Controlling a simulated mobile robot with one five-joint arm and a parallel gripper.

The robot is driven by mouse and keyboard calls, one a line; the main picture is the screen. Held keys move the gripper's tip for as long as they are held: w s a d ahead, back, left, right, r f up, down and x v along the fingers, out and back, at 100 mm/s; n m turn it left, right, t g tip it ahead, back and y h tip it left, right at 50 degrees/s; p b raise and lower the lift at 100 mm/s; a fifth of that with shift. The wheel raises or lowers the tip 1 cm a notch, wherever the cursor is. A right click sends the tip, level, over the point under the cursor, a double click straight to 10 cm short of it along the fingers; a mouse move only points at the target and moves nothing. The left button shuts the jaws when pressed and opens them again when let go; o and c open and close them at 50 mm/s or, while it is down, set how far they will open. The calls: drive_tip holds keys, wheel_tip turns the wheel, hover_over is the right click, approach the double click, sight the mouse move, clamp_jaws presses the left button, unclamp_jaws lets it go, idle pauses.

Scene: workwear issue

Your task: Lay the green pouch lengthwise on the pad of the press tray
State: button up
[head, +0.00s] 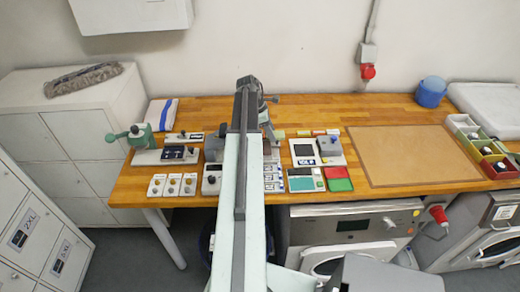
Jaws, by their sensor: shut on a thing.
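My arm (241,180) reaches from the bottom edge over the middle of the wooden bench. Its far end (246,90) hides my gripper and whatever is in its jaws. I cannot pick out the green pouch for certain. The press tray is not clearly identifiable. A green lever press (139,135) on a pale base with a dark pad stands at the left. A dark lever device (268,103) shows partly behind my arm.
Small tiles with knobs (173,185) line the bench's left front. A pale board with a dark panel (304,150) lies right of the arm. A brown mat (411,156) is bare. Coloured bins (478,145) and a blue container (431,91) stand right.

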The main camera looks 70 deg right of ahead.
drive_tip(key=s+a+f+b, duration=0.2)
drive_tip(key=a, duration=1.3)
drive_tip(key=w+d, duration=0.2)
drive_tip(key=d, duration=0.2)
drive_tip(key=w+d+f+b, duration=0.1)
drive_tip(key=w+d, duration=0.2)
drive_tip(key=d, duration=0.1)
drive_tip(key=w+d, duration=0.3)
drive_tip(key=d, duration=0.2)
drive_tip(key=shift+f+b, duration=0.4)
drive_tip(key=f+b, duration=0.4)
drive_tip(key=shift+w+d, duration=0.15)
drive_tip(key=shift+d, duration=0.1)
drive_tip(key=shift+r, duration=0.25)
drive_tip(key=shift+f, duration=0.25)
drive_tip(key=o, duration=1.3)
drive_tip(key=shift+r, duration=0.1)
drive_tip(key=shift+o, duration=0.2)
